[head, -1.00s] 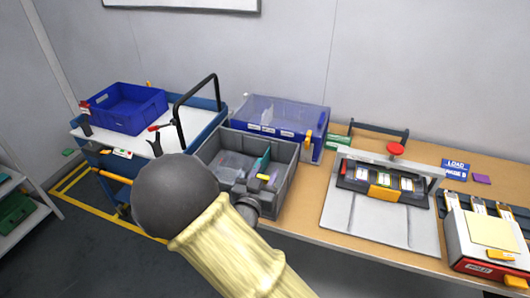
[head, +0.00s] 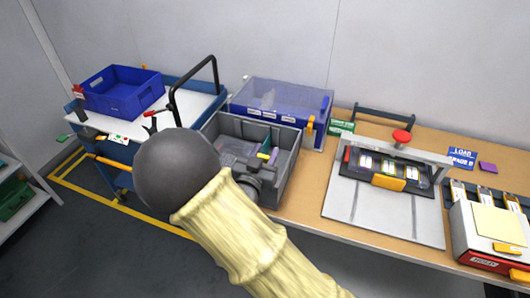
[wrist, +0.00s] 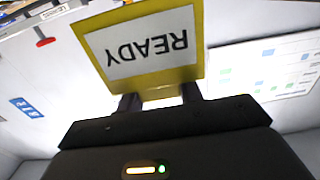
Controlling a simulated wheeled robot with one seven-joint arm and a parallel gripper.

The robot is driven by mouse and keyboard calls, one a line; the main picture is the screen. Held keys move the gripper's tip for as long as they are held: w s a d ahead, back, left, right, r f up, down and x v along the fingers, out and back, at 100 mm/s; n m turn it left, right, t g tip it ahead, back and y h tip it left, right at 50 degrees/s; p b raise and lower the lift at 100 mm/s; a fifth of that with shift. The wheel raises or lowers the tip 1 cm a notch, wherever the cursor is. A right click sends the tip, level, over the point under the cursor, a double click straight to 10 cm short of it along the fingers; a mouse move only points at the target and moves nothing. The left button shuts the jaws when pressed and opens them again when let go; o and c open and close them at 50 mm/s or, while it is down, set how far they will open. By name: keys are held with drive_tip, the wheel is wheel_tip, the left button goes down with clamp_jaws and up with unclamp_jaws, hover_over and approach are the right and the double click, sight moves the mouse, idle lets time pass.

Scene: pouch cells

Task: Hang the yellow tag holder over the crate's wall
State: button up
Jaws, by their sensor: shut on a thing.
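My gripper (wrist: 160,98) is shut on the yellow tag holder (wrist: 198,45). In the wrist view the holder is a yellow frame around a white card reading READY, upside down. In the head view my arm hides most of the gripper; a small yellow piece (head: 263,156) shows just beyond it, seemingly the holder, in front of the grey crate's interior. The grey crate (head: 285,180) stands on the table behind my arm, with thin upright pieces inside. I cannot tell the holder's height above the crate wall, and no contact is visible.
A blue crate (head: 120,97) stands on a cart at the left. A clear-lidded blue box (head: 285,105) is behind the grey crate. A press fixture with a red knob (head: 402,136) and a red-and-white box (head: 488,235) are at the right.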

drive_tip(key=shift+f+b, duration=1.85)
drive_tip(key=shift+f, duration=0.7)
drive_tip(key=shift+f+b, duration=1.6)
drive_tip(key=shift+f, duration=0.3)
drive_tip(key=o, duration=1)
drive_tip(key=shift+o, duration=0.2)
drive_tip(key=shift+r, duration=0.1)
drive_tip(key=b+v, duration=0.1)
drive_tip(key=v, duration=1.6)
drive_tip(key=shift+s, duration=0.15)
